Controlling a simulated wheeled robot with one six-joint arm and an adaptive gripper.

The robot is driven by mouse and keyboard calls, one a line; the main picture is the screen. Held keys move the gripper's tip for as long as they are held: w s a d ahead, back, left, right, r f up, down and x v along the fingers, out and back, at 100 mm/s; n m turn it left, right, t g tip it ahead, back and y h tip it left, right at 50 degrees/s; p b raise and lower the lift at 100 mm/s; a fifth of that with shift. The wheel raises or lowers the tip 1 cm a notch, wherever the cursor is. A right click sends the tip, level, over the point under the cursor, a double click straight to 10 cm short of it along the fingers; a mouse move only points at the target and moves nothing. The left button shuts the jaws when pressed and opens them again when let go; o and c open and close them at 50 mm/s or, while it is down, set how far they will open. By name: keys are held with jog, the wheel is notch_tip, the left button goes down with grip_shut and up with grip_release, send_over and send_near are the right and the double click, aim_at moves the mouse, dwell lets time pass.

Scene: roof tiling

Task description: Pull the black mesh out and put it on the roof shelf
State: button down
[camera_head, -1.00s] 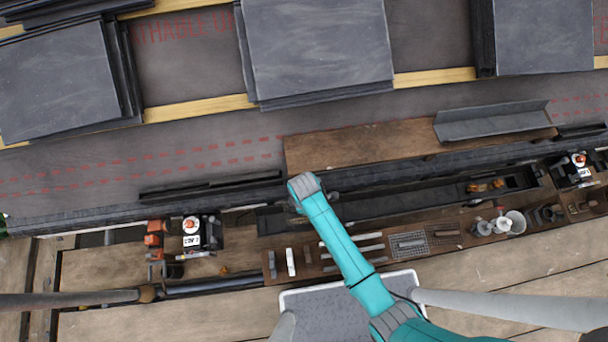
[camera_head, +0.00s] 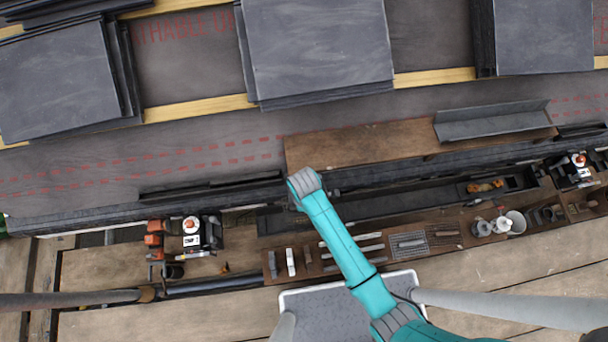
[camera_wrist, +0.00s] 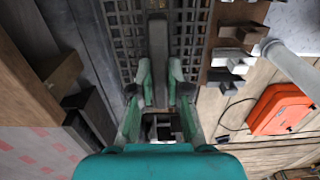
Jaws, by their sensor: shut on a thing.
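The black mesh (camera_wrist: 187,30) is a dark grid strip running away from me in the wrist view, on both sides of a dark upright bar. My gripper (camera_wrist: 160,90) has its two green fingers closed on this bar, which seems to belong to the mesh. In the head view my wrist hides the fingers at the long dark gutter (camera_head: 400,202), where the grid cannot be made out. The roof shelf, a brown wooden board (camera_head: 370,146), lies just above the gutter in the head view and at the left of the wrist view (camera_wrist: 22,85).
A grey angled metal piece (camera_head: 493,121) lies on the shelf's right end; the rest is bare. A wooden tool tray (camera_head: 450,236) runs below the gutter. Slate stacks (camera_head: 318,45) lie higher on the roof. An orange case (camera_wrist: 283,110) shows at right in the wrist view.

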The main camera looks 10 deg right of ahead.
jog(key=shift+r, duration=2.15)
